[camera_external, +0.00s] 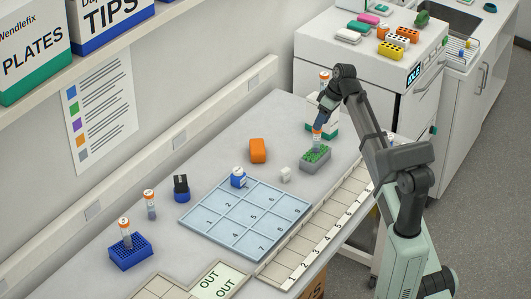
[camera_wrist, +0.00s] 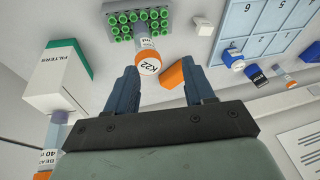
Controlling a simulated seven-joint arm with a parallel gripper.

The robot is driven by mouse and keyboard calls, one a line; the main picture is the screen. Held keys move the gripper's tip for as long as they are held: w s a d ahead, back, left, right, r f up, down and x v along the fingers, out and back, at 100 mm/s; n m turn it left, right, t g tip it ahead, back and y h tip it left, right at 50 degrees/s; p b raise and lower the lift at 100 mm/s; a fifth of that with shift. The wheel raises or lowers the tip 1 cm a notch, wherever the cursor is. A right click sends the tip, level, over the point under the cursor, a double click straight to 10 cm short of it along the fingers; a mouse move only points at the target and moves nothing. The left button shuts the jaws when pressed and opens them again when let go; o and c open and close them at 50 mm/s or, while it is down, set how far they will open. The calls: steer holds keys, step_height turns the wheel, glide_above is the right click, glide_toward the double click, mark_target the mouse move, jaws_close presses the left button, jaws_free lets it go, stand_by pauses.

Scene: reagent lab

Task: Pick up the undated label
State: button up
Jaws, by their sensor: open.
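No separate loose label is clear to me, and which printed label is undated cannot be read. An orange-capped tube (camera_external: 317,138) stands upright in the green-topped grey rack (camera_external: 315,158). In the wrist view this tube (camera_wrist: 147,60) shows "K22" on its cap, ahead of the gap between my fingers. My gripper (camera_external: 321,113) is just above it, and the wrist view shows its fingers (camera_wrist: 158,69) apart with nothing held. Other orange-capped tubes with labels stand on the bench (camera_external: 150,204), in the blue rack (camera_external: 126,236) and by the filters box (camera_external: 325,78).
An orange block (camera_external: 258,150), small white cube (camera_external: 286,174), blue jar (camera_external: 238,177) and black-and-blue object (camera_external: 181,188) stand nearby. The filters box (camera_wrist: 62,85) is close behind the rack. A numbered blue tray (camera_external: 226,237) and numbered beige strip (camera_external: 283,268) lie toward the front.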

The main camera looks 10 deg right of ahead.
steer(key=s+a+r+n+h, duration=0.1)
steer(key=s+a+n+h, duration=0.1)
steer(key=a+n, duration=0.5)
steer(key=s+a+r+n+h, duration=0.2)
steer(key=s+a+n, duration=0.1)
steer(key=a+n, duration=0.35)
steer(key=n, duration=0.1)
glide_above(285, 169)
steer(key=shift+g, duration=0.4)
step_height(285, 169, down, 14)
steer(key=shift+d+r, duration=0.1)
steer(key=shift+d, duration=0.05)
steer(key=shift+s+f, duration=0.15)
steer(key=shift+f, duration=2.5)
jaws_close()
steer(key=shift+r, duration=0.15)
